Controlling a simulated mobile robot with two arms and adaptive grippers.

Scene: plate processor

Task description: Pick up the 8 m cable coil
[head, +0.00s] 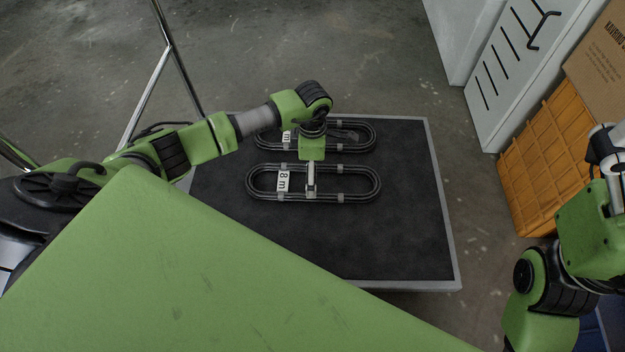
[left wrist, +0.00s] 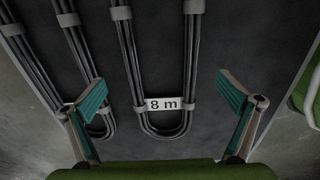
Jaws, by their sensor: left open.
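The 8 m cable coil (head: 350,197) is a flat, long black loop with grey ties and a white "8 m" tag. It lies on the dark table top. My left gripper (head: 311,188) is above the coil, pointing down. In the left wrist view the coil (left wrist: 189,70) runs between the two spread, green-padded fingers of my left gripper (left wrist: 163,97), which is open and empty. Its tag faces up near the loop's end. Whether the fingers touch anything is unclear. My right gripper does not show; only part of that arm is at the right edge.
A second, similar coil (head: 364,136) lies just behind, partly hidden by my left arm; its tag's number is covered. In the left wrist view this coil (left wrist: 80,60) passes close to the left finger. The right and front of the table (head: 400,240) are clear. An orange crate (head: 545,160) stands right.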

